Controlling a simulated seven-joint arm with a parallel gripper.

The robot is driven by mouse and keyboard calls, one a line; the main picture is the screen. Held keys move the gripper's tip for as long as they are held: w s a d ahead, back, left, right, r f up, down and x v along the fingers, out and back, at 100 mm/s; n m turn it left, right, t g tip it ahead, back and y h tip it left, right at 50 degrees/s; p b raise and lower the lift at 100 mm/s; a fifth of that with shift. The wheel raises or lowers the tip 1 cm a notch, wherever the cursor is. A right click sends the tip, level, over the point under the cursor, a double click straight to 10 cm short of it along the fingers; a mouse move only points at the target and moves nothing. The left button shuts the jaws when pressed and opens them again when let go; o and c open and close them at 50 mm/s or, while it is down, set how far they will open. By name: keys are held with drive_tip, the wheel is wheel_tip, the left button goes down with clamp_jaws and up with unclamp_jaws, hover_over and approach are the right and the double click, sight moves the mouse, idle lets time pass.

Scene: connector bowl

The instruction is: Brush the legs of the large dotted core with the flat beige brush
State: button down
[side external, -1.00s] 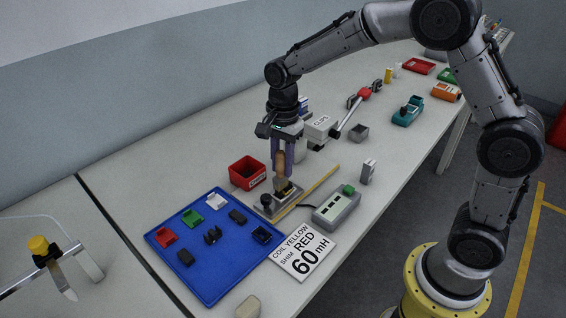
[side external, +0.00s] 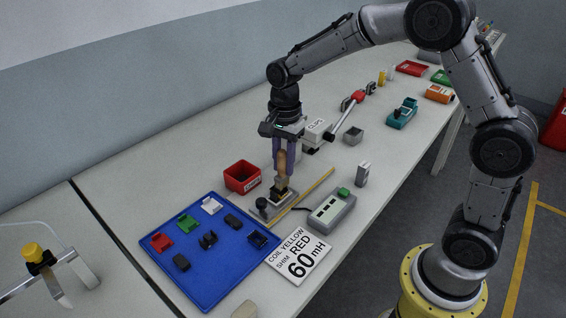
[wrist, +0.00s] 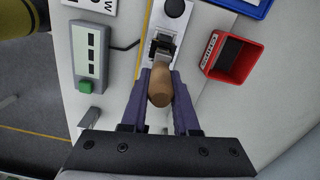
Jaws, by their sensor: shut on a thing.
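My gripper (side external: 283,168) is shut on the brush's tan wooden handle (side external: 281,160), and the handle also shows between the fingers in the wrist view (wrist: 160,86). The brush points down, its lower end over a grey fixture plate (side external: 272,208). A dark core (side external: 287,194) sits in the fixture just below the brush; its dots and legs are too small to make out. In the wrist view, a grey and dark piece (wrist: 163,45) shows just beyond the handle. I cannot tell whether bristles and legs touch.
A black knob (side external: 262,204) stands on the plate's near end. A red bin (side external: 242,178) is to the left, a grey meter with a green button (side external: 332,210) to the right. A blue tray of small parts (side external: 207,285) and a label card (side external: 300,256) lie in front.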

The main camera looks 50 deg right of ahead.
drive_tip(key=shift+r, duration=4.5)
